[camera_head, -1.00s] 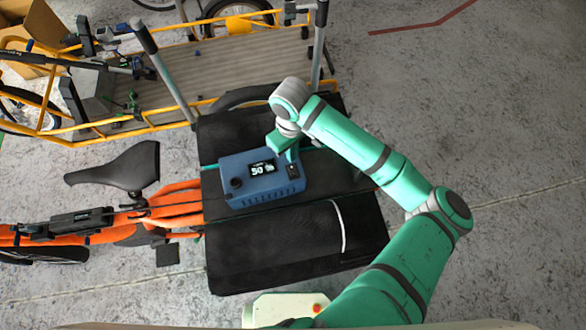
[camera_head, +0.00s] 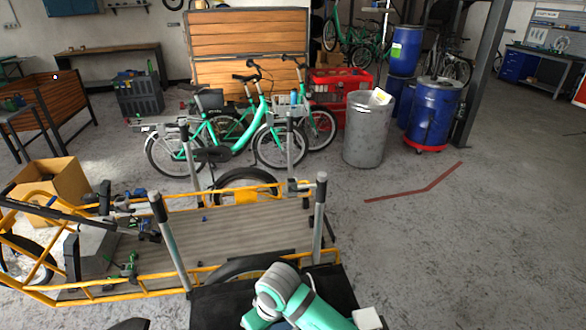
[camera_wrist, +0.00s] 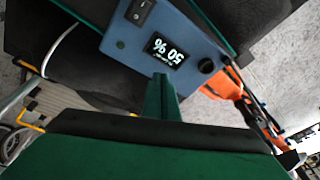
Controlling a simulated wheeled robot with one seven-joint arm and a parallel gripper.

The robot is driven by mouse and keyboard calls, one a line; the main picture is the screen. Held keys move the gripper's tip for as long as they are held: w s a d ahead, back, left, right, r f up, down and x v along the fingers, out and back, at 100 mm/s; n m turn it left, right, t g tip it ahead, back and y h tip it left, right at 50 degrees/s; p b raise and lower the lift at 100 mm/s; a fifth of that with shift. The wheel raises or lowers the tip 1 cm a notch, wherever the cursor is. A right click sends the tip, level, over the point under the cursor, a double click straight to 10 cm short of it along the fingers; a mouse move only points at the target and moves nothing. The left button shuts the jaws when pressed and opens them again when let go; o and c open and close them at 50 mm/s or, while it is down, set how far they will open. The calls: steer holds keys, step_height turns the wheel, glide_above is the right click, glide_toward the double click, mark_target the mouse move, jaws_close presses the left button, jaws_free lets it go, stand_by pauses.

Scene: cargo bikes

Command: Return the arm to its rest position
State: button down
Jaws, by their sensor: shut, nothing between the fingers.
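My arm (camera_head: 283,300) is green with pale grey joints and shows at the bottom edge of the head view, over the black cargo platform (camera_head: 212,308). My gripper (camera_wrist: 163,85) shows in the wrist view, with its green fingers together and nothing held. A blue box (camera_wrist: 190,72) with a switch, a knob and a lit display reading 50 % lies just beyond the fingertips. I cannot tell whether the fingers touch it. In the head view the gripper is out of sight below the frame or behind the arm.
A yellow cargo bike (camera_head: 250,235) with a slatted deck and upright posts stands beyond the platform. Green bikes (camera_head: 235,130), a grey drum (camera_head: 367,135) and blue barrels (camera_head: 432,115) stand farther back. The concrete floor at the right is clear.

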steer(key=w+a+r+m+t+y, duration=0.25)
steer(key=a+r+y, duration=0.35)
steer(key=a, duration=0.5)
steer(key=w+a+r+m+t+y, duration=0.1)
steer(key=a+r+t+y, duration=0.25)
steer(key=a+r, duration=0.55)
steer(key=s+d+f+m+t+h, duration=0.95)
steer(key=s+d+f, duration=0.25)
steer(key=s+d, duration=0.2)
steer(key=s+d+n+h, duration=0.1)
steer(key=s+d+n, duration=0.1)
steer(key=s+d, duration=0.5)
steer(key=s+d+n+g+h, duration=0.1)
steer(key=s+d+n, duration=0.1)
steer(key=s+d, duration=0.5)
steer(key=s, duration=0.6)
steer(key=shift+f, duration=0.25)
steer(key=shift+s, duration=0.1)
